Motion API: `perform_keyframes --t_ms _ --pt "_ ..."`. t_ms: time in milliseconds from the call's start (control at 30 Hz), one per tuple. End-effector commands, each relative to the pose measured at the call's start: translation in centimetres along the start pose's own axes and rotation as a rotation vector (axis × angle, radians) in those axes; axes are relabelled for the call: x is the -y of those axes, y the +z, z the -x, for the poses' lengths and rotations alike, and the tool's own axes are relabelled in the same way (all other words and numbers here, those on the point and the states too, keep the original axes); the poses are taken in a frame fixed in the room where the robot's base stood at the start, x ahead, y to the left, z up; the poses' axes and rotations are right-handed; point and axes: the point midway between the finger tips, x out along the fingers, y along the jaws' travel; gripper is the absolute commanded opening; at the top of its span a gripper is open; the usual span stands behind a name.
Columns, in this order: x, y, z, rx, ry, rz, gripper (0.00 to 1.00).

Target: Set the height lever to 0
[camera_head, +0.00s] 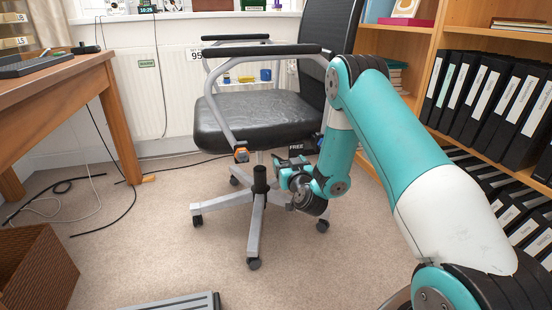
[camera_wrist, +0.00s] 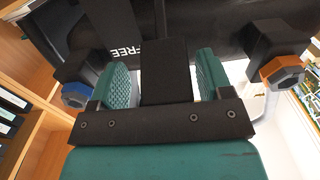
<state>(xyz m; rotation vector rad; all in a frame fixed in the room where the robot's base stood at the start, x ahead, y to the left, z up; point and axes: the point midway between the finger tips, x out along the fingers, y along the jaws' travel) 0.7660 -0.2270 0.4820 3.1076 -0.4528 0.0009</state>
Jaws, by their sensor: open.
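The office chair (camera_head: 262,112) has several controls under its seat. An orange-tipped lever (camera_head: 241,154) is at the left of the seat's underside; it also shows at the right in the wrist view (camera_wrist: 283,72). A blue-tipped lever (camera_wrist: 75,95) is at the left in the wrist view. A black block (camera_wrist: 164,70) lies between my gripper's two teal pads, below a label reading FREE (camera_wrist: 127,51). I cannot tell which control is the height lever, and no 0 mark is legible. My gripper (camera_head: 292,163) is open under the seat's right side, its pads beside the block.
The chair's five-star base (camera_head: 256,218) stands on carpet. A wooden desk (camera_head: 62,95) with cables beneath is at the left, with a wicker basket (camera_head: 35,268) below. A shelf of black binders (camera_head: 490,100) is at the right. A grey footrest (camera_head: 180,302) lies in front.

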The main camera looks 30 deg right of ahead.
Motion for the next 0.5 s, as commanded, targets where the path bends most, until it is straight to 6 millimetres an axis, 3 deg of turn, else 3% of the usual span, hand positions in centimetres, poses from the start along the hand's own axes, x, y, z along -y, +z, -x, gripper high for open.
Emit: perform_keyframes --t_ms 400,500 --pt "1.0 0.0 -0.4 0.0 -0.015 -0.001 0.72" --pt "1.0 0.0 -0.4 0.0 -0.015 -0.002 0.49"
